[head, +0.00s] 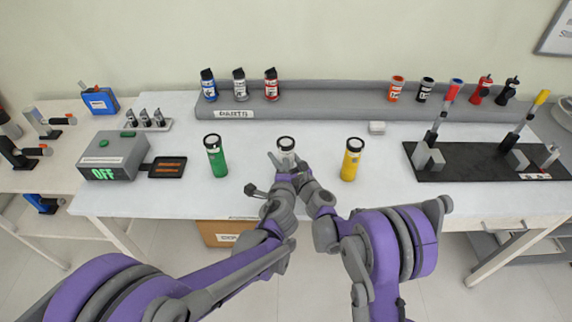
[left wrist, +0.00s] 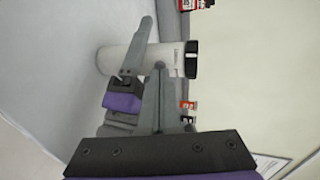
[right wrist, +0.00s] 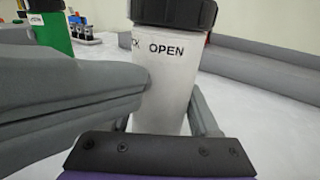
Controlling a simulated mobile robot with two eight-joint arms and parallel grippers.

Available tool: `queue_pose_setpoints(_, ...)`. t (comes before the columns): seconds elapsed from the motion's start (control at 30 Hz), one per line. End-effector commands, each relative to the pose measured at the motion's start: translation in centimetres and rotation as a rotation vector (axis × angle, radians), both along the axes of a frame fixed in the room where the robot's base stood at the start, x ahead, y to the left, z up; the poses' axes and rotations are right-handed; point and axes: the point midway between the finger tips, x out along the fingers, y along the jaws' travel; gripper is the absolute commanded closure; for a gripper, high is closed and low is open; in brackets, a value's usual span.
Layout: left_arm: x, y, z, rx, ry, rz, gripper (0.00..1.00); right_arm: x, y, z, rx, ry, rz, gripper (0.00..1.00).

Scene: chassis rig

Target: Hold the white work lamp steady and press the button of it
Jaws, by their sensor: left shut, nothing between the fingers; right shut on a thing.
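The white work lamp (head: 286,143) stands upright with a black cap at the middle of the table. In the right wrist view the lamp (right wrist: 165,85) shows "OPEN" lettering below its cap, between the fingers of my right gripper (right wrist: 165,120), which is shut on its body. My left gripper (left wrist: 158,67) is shut and empty, its tip close against the lamp (left wrist: 120,60) in the left wrist view. In the right wrist view the left gripper (right wrist: 146,82) comes in from the left at the lamp's side; whether it touches is unclear. I cannot make out the button.
A green lamp (head: 218,160) stands to the left and a yellow lamp (head: 351,163) to the right. A grey box reading OFF (head: 110,157) is at far left, a black fixture board (head: 470,170) at right. A grey shelf (head: 330,104) with bottles runs behind.

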Motion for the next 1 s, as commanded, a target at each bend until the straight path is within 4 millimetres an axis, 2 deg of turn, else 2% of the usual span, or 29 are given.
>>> queue_pose_setpoints(0.2, -4.3, 0.2, 1.3, 0.001, 0.000, -0.003, 1.00, 0.1, 0.0, -0.1, 0.000, 0.001, -0.002, 1.00)
queue_pose_setpoints(0.4, -7.1, 0.5, 2.2, 0.001, 0.000, -0.003, 1.00, 0.2, -0.1, -0.1, 0.001, 0.003, -0.004, 1.00)
queue_pose_setpoints(0.6, -8.2, 0.6, 2.5, 0.001, 0.000, 0.000, 1.00, 0.2, -0.2, -0.1, 0.000, 0.002, -0.006, 1.00)
queue_pose_setpoints(0.87, -8.2, 0.6, 2.5, 0.001, 0.000, 0.000, 1.00, 0.2, -0.2, -0.1, 0.000, 0.002, -0.007, 1.00)
queue_pose_setpoints(0.9, -8.2, 0.6, 2.5, 0.001, 0.000, 0.000, 1.00, 0.2, -0.3, -0.1, 0.000, 0.002, -0.007, 0.31)
queue_pose_setpoints(1.0, -8.2, 0.6, 2.5, 0.001, 0.000, 0.000, 1.00, 0.2, -0.3, -0.1, 0.000, 0.002, -0.007, 0.13)
